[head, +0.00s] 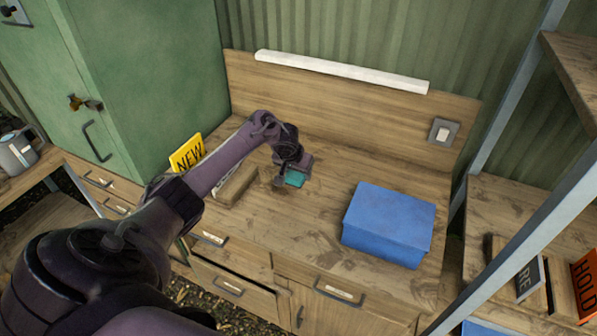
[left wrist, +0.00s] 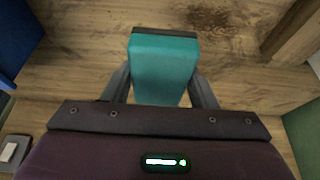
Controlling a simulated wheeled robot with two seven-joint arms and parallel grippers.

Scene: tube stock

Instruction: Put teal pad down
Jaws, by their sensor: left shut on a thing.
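The teal pad (head: 294,179) is a small block with a dark layer on its far edge. My left gripper (head: 281,180) is shut on it over the wooden worktop (head: 300,228). In the left wrist view the teal pad (left wrist: 162,68) sits between the two fingers of my left gripper (left wrist: 162,88). In the head view the pad is low, close to the worktop; I cannot tell whether it touches. My right gripper is not in view.
A blue box (head: 388,225) stands on the right of the worktop. A yellow NEW sign (head: 187,153) and a wooden holder (head: 236,186) are on the left. A green cabinet (head: 150,80) stands at the far left. The worktop between holder and box is clear.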

